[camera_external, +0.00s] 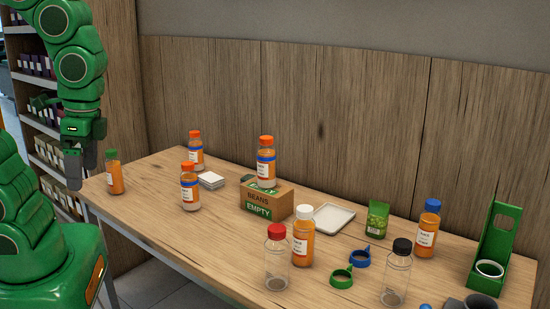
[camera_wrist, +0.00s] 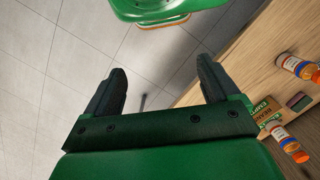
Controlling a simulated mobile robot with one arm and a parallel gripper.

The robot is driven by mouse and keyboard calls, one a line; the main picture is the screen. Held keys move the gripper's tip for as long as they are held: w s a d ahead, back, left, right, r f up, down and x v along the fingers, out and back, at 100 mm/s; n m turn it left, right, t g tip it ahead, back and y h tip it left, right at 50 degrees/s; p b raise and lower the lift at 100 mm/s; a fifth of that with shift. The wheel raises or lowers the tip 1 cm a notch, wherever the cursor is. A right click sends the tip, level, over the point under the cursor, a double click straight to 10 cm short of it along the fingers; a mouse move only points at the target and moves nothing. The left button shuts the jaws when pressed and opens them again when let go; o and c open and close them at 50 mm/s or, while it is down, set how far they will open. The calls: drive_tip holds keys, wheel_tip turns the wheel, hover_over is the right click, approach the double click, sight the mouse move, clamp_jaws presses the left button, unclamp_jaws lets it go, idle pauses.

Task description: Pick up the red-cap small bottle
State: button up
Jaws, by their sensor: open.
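My gripper (camera_external: 82,168) hangs at the left end of the table, far from the red-cap bottle. In the wrist view my gripper (camera_wrist: 162,88) shows its two fingers spread apart with nothing between them, over the floor beside the table.
A white-cap bottle (camera_external: 303,238) stands close right of the red-cap bottle. A green-cap bottle (camera_external: 114,174) is near my gripper. A beans box (camera_external: 262,207) with an orange-cap bottle (camera_external: 266,165) on it, a white tray (camera_external: 333,217) and a black-cap bottle (camera_external: 396,277) stand on the table (camera_external: 190,235).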

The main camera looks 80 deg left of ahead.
drive_tip(key=w+d+f+n+h, duration=0.2)
drive_tip(key=w+d+h, duration=0.1)
drive_tip(key=w, duration=0.4)
drive_tip(key=w+d+f+n+h, duration=0.2)
drive_tip(key=w+d, duration=0.1)
drive_tip(key=w, duration=0.5)
drive_tip(key=n+t+h, duration=0.6)
drive_tip(key=n+t, duration=0.3)
drive_tip(key=n, duration=0.9)
approach(285, 254)
drive_tip(key=d+r, duration=0.3)
drive_tip(key=shift+w+d, duration=0.15)
drive_tip(key=shift+w, duration=0.2)
drive_tip(key=shift+w+d+f+n+t, duration=0.15)
drive_tip(key=shift+w+d+f+n, duration=0.45)
drive_tip(key=shift+f, duration=0.55)
drive_tip(key=shift+w+d+f+n+t, duration=0.1)
drive_tip(key=shift+w+d+f+n, duration=0.45)
drive_tip(key=shift+f, duration=0.55)
drive_tip(key=shift+w+d+f+n+t, duration=0.15)
drive_tip(key=shift+w+d+f+n, duration=0.5)
drive_tip(key=shift+f, duration=0.5)
drive_tip(key=shift+w+a, duration=0.1)
drive_tip(key=shift+a, duration=0.05)
drive_tip(key=c, duration=1.1)
